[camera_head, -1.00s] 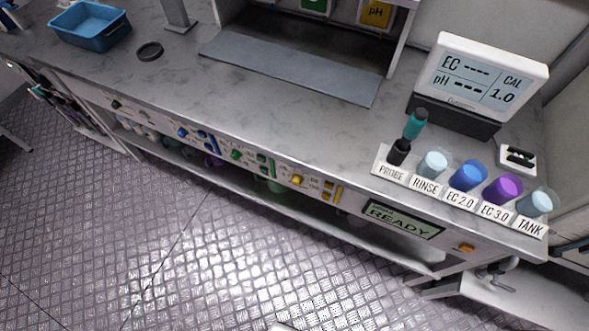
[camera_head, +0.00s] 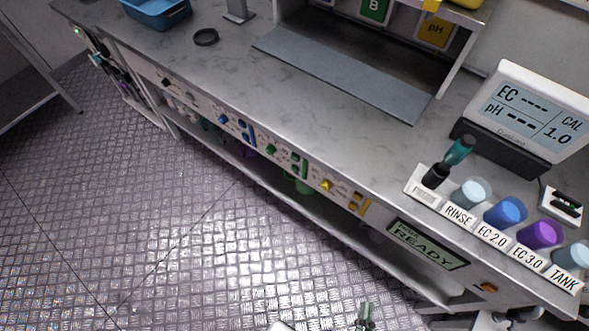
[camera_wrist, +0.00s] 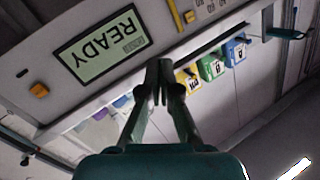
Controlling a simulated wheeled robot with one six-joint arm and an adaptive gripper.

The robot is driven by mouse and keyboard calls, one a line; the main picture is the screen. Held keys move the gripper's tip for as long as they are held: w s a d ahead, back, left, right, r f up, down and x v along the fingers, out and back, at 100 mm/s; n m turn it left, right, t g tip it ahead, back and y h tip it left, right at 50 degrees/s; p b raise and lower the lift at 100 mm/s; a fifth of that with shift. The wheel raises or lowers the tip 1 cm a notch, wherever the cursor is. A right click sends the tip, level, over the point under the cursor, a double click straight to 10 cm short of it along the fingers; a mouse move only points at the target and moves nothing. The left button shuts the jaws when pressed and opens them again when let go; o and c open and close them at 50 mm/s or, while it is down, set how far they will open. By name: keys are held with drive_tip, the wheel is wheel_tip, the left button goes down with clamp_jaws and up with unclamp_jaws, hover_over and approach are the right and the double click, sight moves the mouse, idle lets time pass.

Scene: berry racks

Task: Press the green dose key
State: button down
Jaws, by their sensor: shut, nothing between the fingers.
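The front panel of the bench carries groups of coloured controls. The green keys (camera_head: 300,165) sit beside a green knob (camera_head: 272,150), between the blue keys (camera_head: 248,130) and the yellow keys (camera_head: 358,204). Which green key is the dose key is too small to read. My gripper (camera_head: 366,312) shows at the bottom edge of the head view, over the floor and apart from the panel. In the wrist view my gripper (camera_wrist: 161,75) is shut and empty, with its tips near the panel's lower edge. The green keys are not visible there.
A READY display (camera_head: 428,243) is right of the keys; it appears upside down in the wrist view (camera_wrist: 116,45). Cups and a probe (camera_head: 450,160) stand on the bench's right end. Floor before the bench is clear.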

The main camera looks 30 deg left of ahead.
drive_tip(key=w+a+f+y, duration=0.3)
drive_tip(key=w+a+f, duration=0.1)
drive_tip(key=w+a, duration=0.4)
drive_tip(key=m+y, duration=0.2)
drive_tip(key=y, duration=0.1)
approach(295, 169)
drive_tip(key=s+d, duration=0.5)
drive_tip(key=d, duration=0.1)
drive_tip(key=a+y, duration=0.1)
drive_tip(key=a, duration=1.1)
drive_tip(key=shift+a+m+g+y, duration=0.25)
drive_tip(key=shift+m+g+y, duration=0.05)
drive_tip(key=shift+m, duration=0.1)
drive_tip(key=shift+w+r, duration=0.15)
drive_tip(key=w, duration=0.8)
drive_tip(key=shift+w+d, duration=0.35)
drive_tip(key=shift+d, duration=0.05)
drive_tip(key=shift+w, duration=0.15)
drive_tip(key=shift+w, duration=0.3)
